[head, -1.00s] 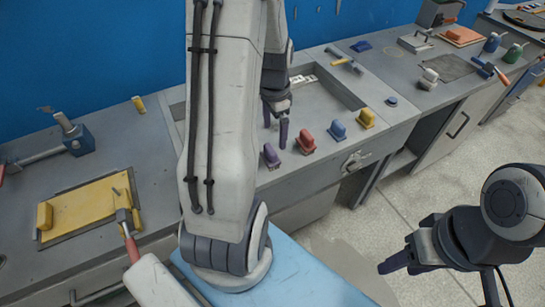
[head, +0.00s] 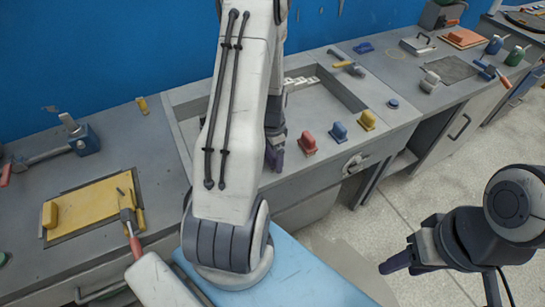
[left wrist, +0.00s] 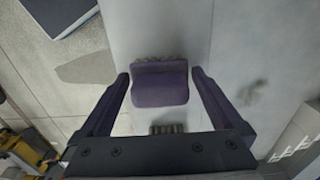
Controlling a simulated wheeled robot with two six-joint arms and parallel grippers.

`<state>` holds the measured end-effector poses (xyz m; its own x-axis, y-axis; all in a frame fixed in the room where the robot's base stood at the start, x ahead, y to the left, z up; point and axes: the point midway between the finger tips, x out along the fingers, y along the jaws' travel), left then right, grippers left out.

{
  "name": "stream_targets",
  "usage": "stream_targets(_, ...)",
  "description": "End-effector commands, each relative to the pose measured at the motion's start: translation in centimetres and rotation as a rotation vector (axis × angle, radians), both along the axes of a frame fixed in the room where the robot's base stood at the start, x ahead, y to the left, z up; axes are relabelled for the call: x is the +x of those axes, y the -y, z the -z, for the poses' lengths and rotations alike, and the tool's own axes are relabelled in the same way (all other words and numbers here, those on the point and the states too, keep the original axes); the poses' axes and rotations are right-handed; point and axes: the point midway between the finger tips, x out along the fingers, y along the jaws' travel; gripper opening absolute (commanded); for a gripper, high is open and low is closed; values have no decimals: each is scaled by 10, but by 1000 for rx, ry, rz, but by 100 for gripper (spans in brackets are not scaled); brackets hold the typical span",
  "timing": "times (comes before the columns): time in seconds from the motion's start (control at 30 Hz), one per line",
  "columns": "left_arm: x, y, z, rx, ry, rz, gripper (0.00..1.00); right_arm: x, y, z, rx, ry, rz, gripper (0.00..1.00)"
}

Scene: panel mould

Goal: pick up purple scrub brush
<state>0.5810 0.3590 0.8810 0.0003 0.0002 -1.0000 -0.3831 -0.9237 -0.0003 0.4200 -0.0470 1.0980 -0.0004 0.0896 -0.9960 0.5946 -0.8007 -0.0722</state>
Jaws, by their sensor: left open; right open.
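The purple scrub brush (left wrist: 160,84) lies between the fingertips of my left gripper (left wrist: 160,88) in the left wrist view. The fingers are open, one on each side, with a small gap showing to the brush. In the head view my left gripper (head: 275,153) is over the front rim of the sink-like recess, at the left end of a row of brushes. There the purple brush cannot be told apart from the purple fingers. My right gripper (head: 392,264) is out over the floor at the right, away from the bench, and looks empty.
Red (head: 308,143), blue (head: 338,131) and yellow (head: 367,120) brushes stand in a row just right of my left gripper. A hammer (head: 346,62) lies at the recess's back edge. A yellow panel (head: 90,210) lies at the left of the bench.

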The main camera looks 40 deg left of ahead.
Motion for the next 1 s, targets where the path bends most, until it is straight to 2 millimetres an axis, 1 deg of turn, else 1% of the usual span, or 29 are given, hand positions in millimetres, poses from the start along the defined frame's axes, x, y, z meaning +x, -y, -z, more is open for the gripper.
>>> stream_targets(0.13, 0, 0, 0, 0, 0, 0, 100, 0, 0, 0, 0, 0, 0, 50)
stream_targets(0.17, 0, 0, 0, 0, 0, 0, 96, 0, 0, 0, 0, 0, 0, 50)
stream_targets(0.2, 0, 0, 0, 0, 0, 0, 81, 0, 0, 0, 0, 0, 0, 50)
stream_targets(0.27, 0, 0, 0, 0, 0, 0, 58, 0, 0, 0, 0, 0, 0, 50)
stream_targets(0.3, 0, 0, 0, 0, 0, 0, 43, 0, 0, 0, 0, 0, 0, 50)
stream_targets(0.33, 0, 0, 0, 0, 0, 0, 31, 0, 0, 0, 0, 0, 0, 50)
stream_targets(0.37, 0, 0, 0, 0, 0, 0, 25, 0, 0, 0, 0, 0, 0, 50)
stream_targets(0.6, 0, 0, -1, 0, 0, -1, 25, 0, 0, 0, 0, 0, 0, 50)
stream_targets(0.73, 0, 0, -6, 1, 0, 0, 25, 0, 0, 2, 0, 0, 0, 50)
stream_targets(0.87, 1, -1, -20, 2, 4, 0, 25, 0, 0, 5, 0, 0, 0, 50)
stream_targets(0.97, 1, -1, -38, 3, 6, -1, 25, 0, 0, 8, 0, 0, 0, 50)
stream_targets(1.0, 0, 3, -45, 3, 4, 2, 25, 0, 0, 10, 0, 0, 0, 50)
